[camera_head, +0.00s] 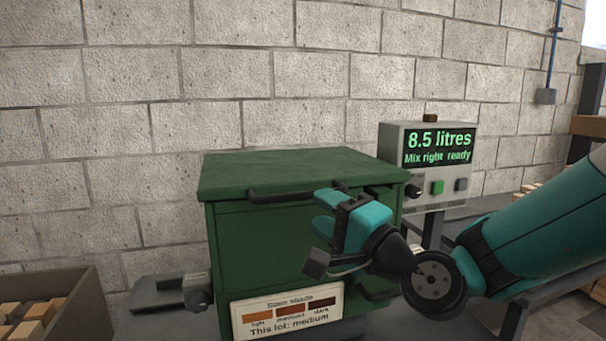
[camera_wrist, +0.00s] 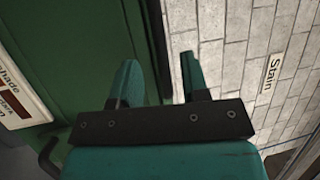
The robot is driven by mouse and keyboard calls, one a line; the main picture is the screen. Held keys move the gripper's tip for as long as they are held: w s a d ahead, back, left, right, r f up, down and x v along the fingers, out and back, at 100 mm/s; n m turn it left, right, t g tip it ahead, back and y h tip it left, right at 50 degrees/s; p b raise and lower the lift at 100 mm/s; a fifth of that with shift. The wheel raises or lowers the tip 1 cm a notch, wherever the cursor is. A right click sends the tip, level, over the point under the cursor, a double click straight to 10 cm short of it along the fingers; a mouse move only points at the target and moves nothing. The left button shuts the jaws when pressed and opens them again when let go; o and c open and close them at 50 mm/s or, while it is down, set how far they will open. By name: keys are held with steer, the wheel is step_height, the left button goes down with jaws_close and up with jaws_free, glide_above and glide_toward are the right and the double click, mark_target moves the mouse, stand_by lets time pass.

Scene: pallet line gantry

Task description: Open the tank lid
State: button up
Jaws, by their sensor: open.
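The green tank (camera_head: 260,245) stands against the wall with its flat green lid (camera_head: 290,172) down on top. A dark bar handle (camera_head: 270,194) runs along the lid's front edge. My gripper (camera_head: 322,213) is open at the tank's front, near the right part of this handle, and hides part of it. In the wrist view the dark bar (camera_wrist: 154,35) shows between the two spread teal fingers of my gripper (camera_wrist: 158,78). The fingers are not closed on it, and I cannot tell whether they touch it. The tank's green front (camera_wrist: 70,60) fills the left there.
A grey control box (camera_head: 390,140) on a post stands right of the tank, reading 8.5 litres, with buttons. A shade label (camera_head: 285,312) is on the tank's front. A bin of wooden blocks (camera_head: 75,285) sits at lower left. A block wall (camera_head: 140,110) is close behind.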

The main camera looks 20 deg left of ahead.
mark_target(305, 198)
steer(key=p+x, duration=0.2)
steer(key=x, duration=0.4)
jaws_close()
